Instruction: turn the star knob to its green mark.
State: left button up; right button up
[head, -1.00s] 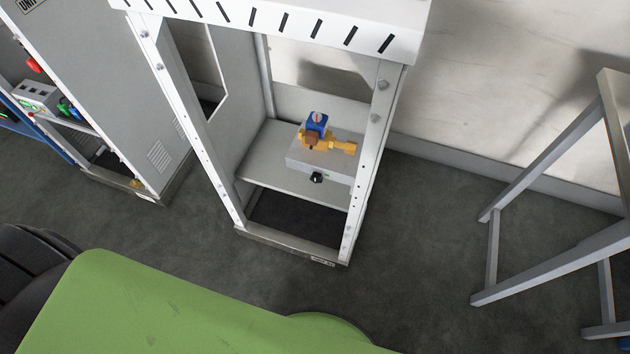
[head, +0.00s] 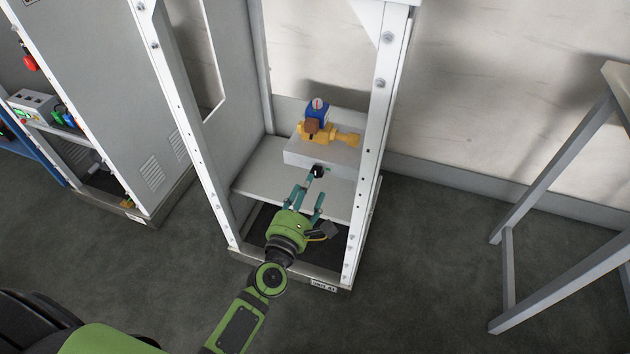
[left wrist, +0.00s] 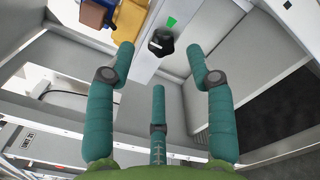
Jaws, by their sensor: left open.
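The star knob (head: 318,171) is small and black, on the front face of a grey box (head: 300,158) inside the frame. In the left wrist view the knob (left wrist: 161,42) sits just beyond my fingertips, with a green mark (left wrist: 171,22) beside it. My left gripper (head: 306,190) is open, its teal fingers reaching towards the knob. In the left wrist view the gripper (left wrist: 160,72) has its fingers spread with a gap to the knob; nothing is between them. My right gripper is not in view.
White uprights (head: 372,150) flank the opening, and a shelf (head: 260,178) lies below the box. A grey table (head: 510,240) stands at the right. Floor between is clear.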

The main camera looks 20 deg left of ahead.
aim_at(316, 175)
pick_arm(q)
jog(key=w, duration=0.5)
jog(key=shift+w+d, duration=0.1)
jog(key=shift+w, duration=0.15)
